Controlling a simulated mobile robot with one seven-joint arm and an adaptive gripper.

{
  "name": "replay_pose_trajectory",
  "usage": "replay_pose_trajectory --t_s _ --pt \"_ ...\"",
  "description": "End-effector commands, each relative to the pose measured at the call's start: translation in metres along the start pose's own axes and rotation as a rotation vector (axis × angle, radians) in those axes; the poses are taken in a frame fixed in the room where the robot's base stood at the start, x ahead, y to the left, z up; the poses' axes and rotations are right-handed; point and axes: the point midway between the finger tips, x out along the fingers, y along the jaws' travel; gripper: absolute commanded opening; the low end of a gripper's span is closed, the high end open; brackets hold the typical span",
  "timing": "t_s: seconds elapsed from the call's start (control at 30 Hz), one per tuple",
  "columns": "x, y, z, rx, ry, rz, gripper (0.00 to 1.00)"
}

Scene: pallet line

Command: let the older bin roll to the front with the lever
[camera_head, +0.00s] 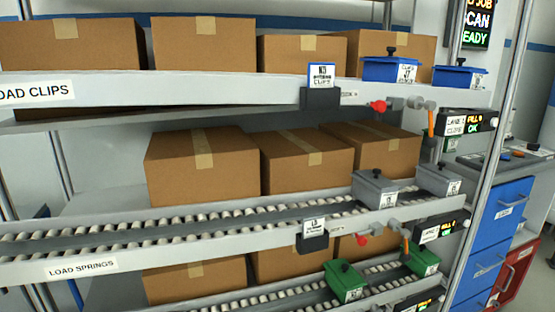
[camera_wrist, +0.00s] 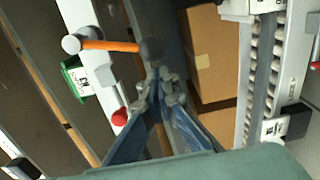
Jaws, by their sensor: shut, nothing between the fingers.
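Blue bins, one (camera_head: 391,69) and another (camera_head: 460,76) further right, stand on the top lane. Grey bins, one (camera_head: 375,188) and another (camera_head: 438,180), stand on the middle lane. Green bins, one (camera_head: 346,281) and another (camera_head: 423,262), stand on the lower lane. An orange lever (camera_head: 431,122) hangs at the top lane's right end, and another (camera_head: 405,246) at the middle lane. In the wrist view an orange lever (camera_wrist: 110,46) lies just beyond my gripper (camera_wrist: 160,84), which is shut and empty. A green bin (camera_wrist: 76,78) shows beside that lever. Which bin is older cannot be told.
Red knobs, one (camera_head: 378,106) by the top lane and one (camera_head: 362,239) by the middle, sit near the levers. Lit displays (camera_head: 466,122) stick out at the rack's right. Cartons (camera_head: 203,164) fill the lanes' left. A blue drawer cabinet (camera_head: 500,235) stands right of the rack.

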Motion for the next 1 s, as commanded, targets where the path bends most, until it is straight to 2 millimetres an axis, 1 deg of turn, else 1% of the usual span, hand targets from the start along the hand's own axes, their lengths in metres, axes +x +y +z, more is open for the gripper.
replay_pose_trajectory --t_s 0.37,1.0 --pt "0.000 -0.001 0.002 -0.001 0.000 0.000 0.00" --pt "0.000 0.000 0.029 -0.003 -0.002 0.002 0.00"
